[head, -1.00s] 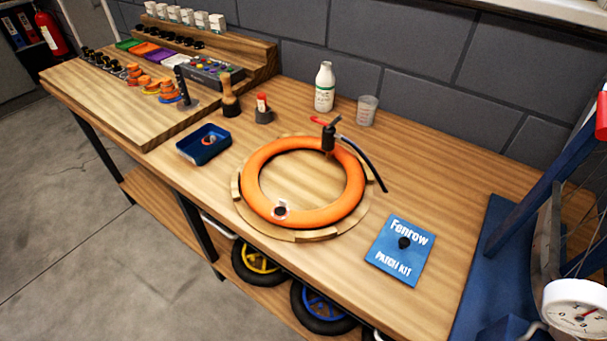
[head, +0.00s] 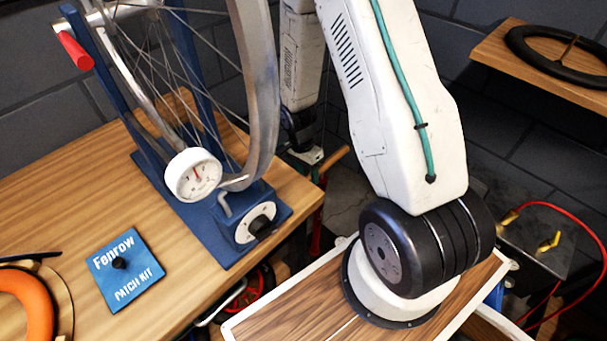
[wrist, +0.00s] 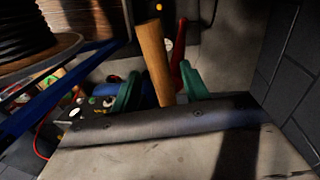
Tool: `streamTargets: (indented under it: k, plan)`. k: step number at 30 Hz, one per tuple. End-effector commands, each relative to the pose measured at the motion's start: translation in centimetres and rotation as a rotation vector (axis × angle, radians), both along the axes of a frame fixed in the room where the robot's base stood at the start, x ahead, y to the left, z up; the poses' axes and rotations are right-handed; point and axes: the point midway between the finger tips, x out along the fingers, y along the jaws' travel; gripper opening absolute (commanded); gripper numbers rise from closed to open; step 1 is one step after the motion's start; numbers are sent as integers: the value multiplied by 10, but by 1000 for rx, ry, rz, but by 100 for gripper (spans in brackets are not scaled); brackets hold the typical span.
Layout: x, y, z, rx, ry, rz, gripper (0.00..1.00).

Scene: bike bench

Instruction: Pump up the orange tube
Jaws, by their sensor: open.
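The orange tube (head: 32,306) shows only in part at the lower left edge of the head view, lying on a round wooden stand on the bench. In the wrist view, the two green fingers of my gripper (wrist: 160,88) are apart. A wooden handle (wrist: 154,60) appears between them, with open space beside it. It also shows in the head view (head: 333,161), just past the end of my arm beside the bench's right end. What the handle belongs to is mostly hidden. The black hose seen earlier at the tube is almost out of view.
A blue wheel stand (head: 240,235) with a wheel and a white dial gauge (head: 193,175) stands at the bench's right end. A blue patch kit (head: 124,268) lies left of it. A black tyre (head: 560,55) rests on a shelf at the right. A red hose (head: 570,215) hangs below.

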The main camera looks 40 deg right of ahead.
Motion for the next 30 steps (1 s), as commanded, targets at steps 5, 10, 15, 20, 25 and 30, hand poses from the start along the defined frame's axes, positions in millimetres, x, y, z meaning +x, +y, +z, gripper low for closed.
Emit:
streamTargets:
  k: [5,10,15,20,25,30]
  plan:
    - [-1,0,-7,0,-1,0,45]
    - [-1,0,-6,0,-1,0,45]
    - [-1,0,-6,0,-1,0,1]
    - [-1,-2,-5,0,-1,-1,0]
    - [0,-1,7,0,-4,0,0]
    - [1,0,41,-1,-6,-1,0]
